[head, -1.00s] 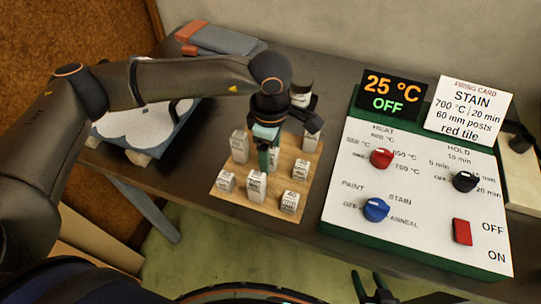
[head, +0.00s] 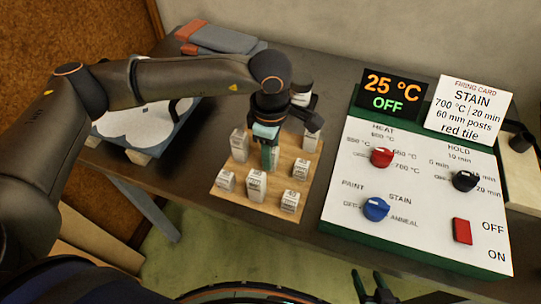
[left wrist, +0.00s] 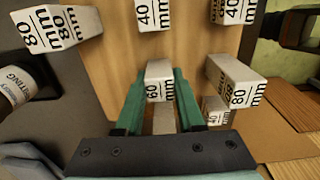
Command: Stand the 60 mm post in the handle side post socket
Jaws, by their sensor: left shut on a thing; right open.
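My left gripper (head: 269,160) is above the wooden board (head: 240,205), fingers pointing down. In the left wrist view, its two green fingers (left wrist: 158,100) are shut on a white post marked 60 mm (left wrist: 159,80), which sits between them. In the head view the fingers mostly hide this post, and I cannot tell whether it is clear of the board. My right gripper (head: 372,290) is open at the bottom edge, away from the board. I cannot make out the handle side post socket.
Other posts stand around, including an 80 mm post (left wrist: 236,82) and a 40 mm post (left wrist: 154,14). A control box (head: 335,215) with knobs is at right. A blue-edged tray (head: 158,148) with a white sheet is at left.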

